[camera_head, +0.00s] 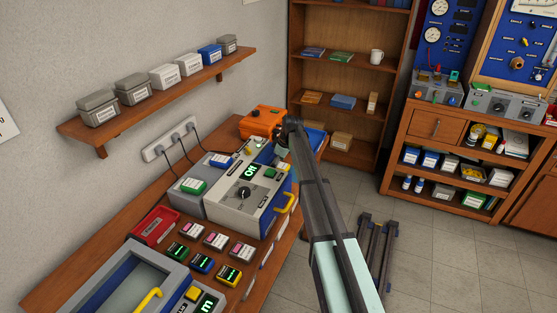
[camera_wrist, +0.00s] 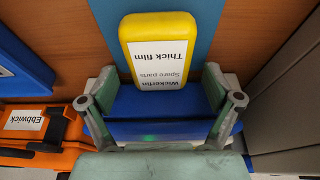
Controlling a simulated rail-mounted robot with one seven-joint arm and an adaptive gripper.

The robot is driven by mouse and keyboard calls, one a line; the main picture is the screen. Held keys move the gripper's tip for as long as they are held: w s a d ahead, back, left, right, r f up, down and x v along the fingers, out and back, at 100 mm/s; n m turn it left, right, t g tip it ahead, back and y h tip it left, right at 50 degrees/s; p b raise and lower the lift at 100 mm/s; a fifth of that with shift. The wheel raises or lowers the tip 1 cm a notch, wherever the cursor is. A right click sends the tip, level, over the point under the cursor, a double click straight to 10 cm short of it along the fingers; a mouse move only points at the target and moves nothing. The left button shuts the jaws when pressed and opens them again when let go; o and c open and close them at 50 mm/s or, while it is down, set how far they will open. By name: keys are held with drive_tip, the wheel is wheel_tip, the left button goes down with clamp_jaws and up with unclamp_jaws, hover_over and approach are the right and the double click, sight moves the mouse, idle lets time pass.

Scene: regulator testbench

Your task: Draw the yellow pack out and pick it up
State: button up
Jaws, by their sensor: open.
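My gripper (camera_wrist: 162,92) is open, one finger to each side of the blue holder and the pack's lower end. I see no hold on the pack. In the head view my gripper (camera_head: 279,146) is at the far end of the bench, and I cannot make out the pack there.
An orange case (camera_wrist: 30,125) labelled "Ebbwick" lies left of my gripper in the wrist view, and a grey casing (camera_wrist: 290,100) stands close on the right. In the head view, a large tester (camera_head: 245,205) and several small packs crowd the bench (camera_head: 150,215).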

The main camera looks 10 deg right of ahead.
sight(288, 167)
drive_tip(key=c, duration=1.3)
drive_tip(key=shift+o, duration=0.2)
drive_tip(key=shift+s+d, duration=0.75)
drive_tip(key=shift+d, duration=0.3)
drive_tip(key=shift+s+d, duration=0.7)
drive_tip(key=shift+d, duration=0.35)
drive_tip(key=o, duration=1.2)
drive_tip(key=shift+o, duration=0.2)
drive_tip(key=shift+r, duration=0.1)
